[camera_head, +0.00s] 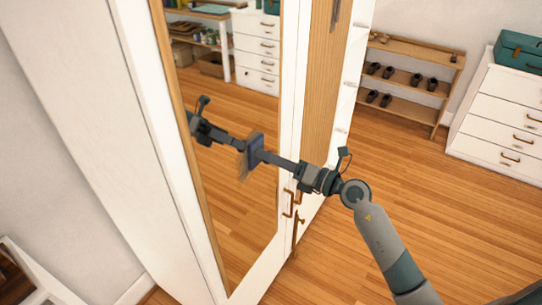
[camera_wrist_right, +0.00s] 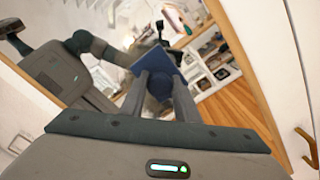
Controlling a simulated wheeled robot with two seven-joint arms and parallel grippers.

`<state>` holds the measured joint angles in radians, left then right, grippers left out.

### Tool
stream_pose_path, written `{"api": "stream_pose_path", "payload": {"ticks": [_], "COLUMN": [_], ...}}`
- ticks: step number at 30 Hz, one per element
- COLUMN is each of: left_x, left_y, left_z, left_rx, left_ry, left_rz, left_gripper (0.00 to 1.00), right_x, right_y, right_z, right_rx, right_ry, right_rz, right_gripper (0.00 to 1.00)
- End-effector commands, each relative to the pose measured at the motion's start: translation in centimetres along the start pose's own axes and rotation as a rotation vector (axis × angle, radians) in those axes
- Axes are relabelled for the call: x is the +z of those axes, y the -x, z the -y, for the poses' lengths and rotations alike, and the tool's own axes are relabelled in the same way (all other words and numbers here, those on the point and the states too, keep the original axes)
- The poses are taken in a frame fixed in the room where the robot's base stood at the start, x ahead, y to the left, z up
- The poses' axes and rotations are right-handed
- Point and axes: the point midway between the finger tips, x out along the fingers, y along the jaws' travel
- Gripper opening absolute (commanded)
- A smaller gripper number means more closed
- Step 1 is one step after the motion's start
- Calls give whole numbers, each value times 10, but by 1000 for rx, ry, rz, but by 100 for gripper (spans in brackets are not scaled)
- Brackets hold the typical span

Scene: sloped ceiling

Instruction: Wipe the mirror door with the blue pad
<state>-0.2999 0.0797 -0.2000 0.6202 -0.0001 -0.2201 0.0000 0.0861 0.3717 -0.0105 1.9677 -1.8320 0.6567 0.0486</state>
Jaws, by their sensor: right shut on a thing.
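The mirror door (camera_head: 235,215) is a tall mirror in a thin wooden frame on a white wardrobe, at the left middle of the head view. My right gripper (camera_head: 268,156) reaches in from the right and is shut on the blue pad (camera_head: 257,147). The pad is upright with its face toward the glass. It meets or nearly meets its reflection; I cannot tell if it touches. A brownish smudge (camera_head: 243,166) shows on the glass beside the pad. In the right wrist view the blue pad (camera_wrist_right: 146,62) sits at the fingertips (camera_wrist_right: 160,85). My left gripper is not in view.
Brass handles (camera_head: 290,203) stick out just right of the mirror, below my right gripper. A shoe rack (camera_head: 405,78) and a white drawer chest (camera_head: 505,115) with a teal case (camera_head: 520,53) stand at the back right. The wooden floor (camera_head: 390,165) between is clear.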

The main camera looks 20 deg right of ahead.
Motion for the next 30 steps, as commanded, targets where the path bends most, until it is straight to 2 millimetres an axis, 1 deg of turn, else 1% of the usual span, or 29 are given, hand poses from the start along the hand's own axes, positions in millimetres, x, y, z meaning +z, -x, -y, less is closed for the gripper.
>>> {"api": "stream_pose_path", "payload": {"ticks": [7, 18, 22, 30], "left_x": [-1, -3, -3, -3], "left_y": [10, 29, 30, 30], "left_z": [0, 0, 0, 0], "left_rx": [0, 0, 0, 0], "left_ry": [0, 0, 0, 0], "left_rz": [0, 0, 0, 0], "left_gripper": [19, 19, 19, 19], "right_x": [-5, -25, -28, -29], "right_y": [-1, -3, -3, -3], "right_z": [-8, -25, -27, -26], "right_rx": [1, 0, 1, 1], "right_ry": [-2, -2, -1, -1], "right_rz": [-1, -1, -1, -1], "right_gripper": [11, 11, 11, 11]}}
